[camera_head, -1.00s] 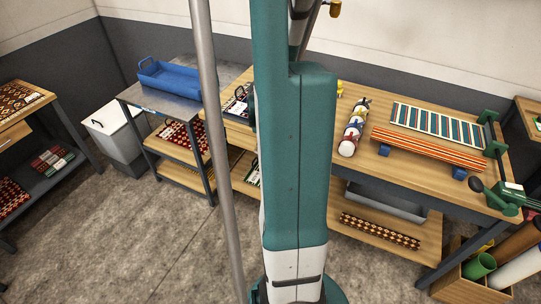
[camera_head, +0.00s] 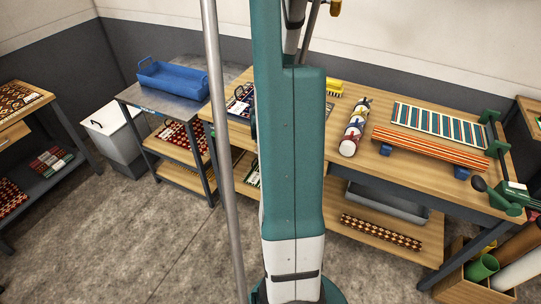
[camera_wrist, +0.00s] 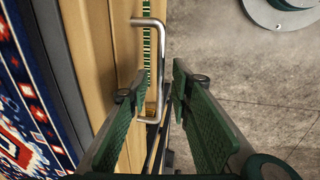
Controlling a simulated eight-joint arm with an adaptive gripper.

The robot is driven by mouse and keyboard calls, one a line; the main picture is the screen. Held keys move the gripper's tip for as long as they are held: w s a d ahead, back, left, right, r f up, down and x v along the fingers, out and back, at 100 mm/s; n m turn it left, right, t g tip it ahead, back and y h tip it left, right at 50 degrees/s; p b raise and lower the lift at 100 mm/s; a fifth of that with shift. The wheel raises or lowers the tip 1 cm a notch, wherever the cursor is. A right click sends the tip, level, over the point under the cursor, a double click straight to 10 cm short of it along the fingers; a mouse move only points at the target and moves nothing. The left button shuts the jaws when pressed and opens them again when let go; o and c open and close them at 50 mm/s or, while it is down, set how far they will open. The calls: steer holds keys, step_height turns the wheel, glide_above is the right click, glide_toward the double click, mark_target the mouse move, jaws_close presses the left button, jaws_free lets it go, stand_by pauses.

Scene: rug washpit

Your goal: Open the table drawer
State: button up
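In the wrist view, a silver bar handle (camera_wrist: 157,50) stands out from the light wooden front (camera_wrist: 124,42) of the table. My gripper (camera_wrist: 154,88) is open, with its two green-padded fingers apart. The handle lies ahead of and between the fingertips, and I cannot tell whether either finger touches it. A narrow green patterned strip (camera_wrist: 147,38) shows beside the handle; I cannot tell whether it lies inside the drawer or below it. In the head view, my arm hides the drawer front and my gripper. The wooden worktable (camera_head: 376,166) stands behind the arm.
A patterned rug (camera_wrist: 24,105) lies on the tabletop. In the head view, a grey tray (camera_head: 388,203) and a rolled rug (camera_head: 382,231) sit on the lower shelf. A blue tray (camera_head: 170,79) rests on a side table at left. The floor (camera_head: 175,245) in front is clear.

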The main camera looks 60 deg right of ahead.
steer(key=shift+c, duration=0.3)
jaws_close()
steer(key=shift+a, duration=0.1)
steer(key=a+b, duration=0.1)
steer(key=a, duration=2.8)
steer(key=shift+b, duration=0.4)
steer(key=shift+o, duration=0.3)
jaws_free()
steer(key=shift+r, duration=0.25)
